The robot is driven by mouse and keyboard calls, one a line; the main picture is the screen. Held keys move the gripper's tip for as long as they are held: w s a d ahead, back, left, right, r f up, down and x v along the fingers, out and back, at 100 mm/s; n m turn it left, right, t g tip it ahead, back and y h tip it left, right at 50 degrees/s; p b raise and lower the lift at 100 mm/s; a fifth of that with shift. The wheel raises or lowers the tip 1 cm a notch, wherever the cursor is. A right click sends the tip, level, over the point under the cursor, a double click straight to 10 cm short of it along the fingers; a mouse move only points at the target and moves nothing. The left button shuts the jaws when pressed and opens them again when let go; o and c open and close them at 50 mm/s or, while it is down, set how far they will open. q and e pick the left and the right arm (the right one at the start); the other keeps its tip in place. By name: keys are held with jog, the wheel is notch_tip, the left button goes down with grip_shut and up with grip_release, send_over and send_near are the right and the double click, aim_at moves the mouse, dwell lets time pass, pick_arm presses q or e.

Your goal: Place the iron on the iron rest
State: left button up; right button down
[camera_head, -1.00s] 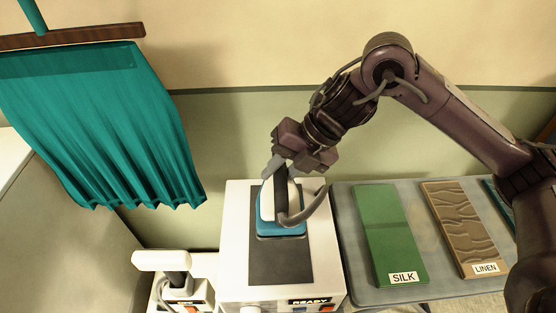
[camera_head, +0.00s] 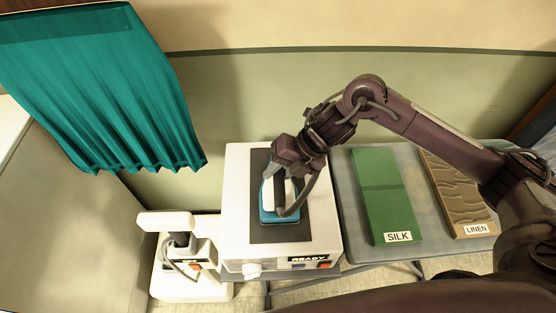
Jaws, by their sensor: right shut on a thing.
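The iron (camera_head: 268,204) has a blue base, a white body and a dark handle. It sits over the dark pad of the iron rest (camera_head: 235,195), a white box with a "READY" label on its front. My right gripper (camera_head: 281,178) is shut on the iron's handle from above. The fingers and part of the handle hide each other. I cannot tell whether the iron's sole touches the pad. My left gripper is not in view.
A grey board right of the rest holds a green strip marked SILK (camera_head: 385,195) and a brown strip marked LINEN (camera_head: 455,190). A white device (camera_head: 180,250) stands low at the left. A teal curtain (camera_head: 100,90) hangs at upper left.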

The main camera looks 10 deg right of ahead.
dwell(0.3)
jog(key=shift+a+f, duration=0.1)
jog(key=shift+f, duration=0.05)
jog(key=c, duration=1.2)
grip_release()
jog(key=shift+d+r, duration=0.2)
jog(key=b+v, duration=0.2)
jog(key=v, duration=0.9)
jog(key=shift+s+d+r, duration=0.15)
jog(key=shift+r, duration=0.15)
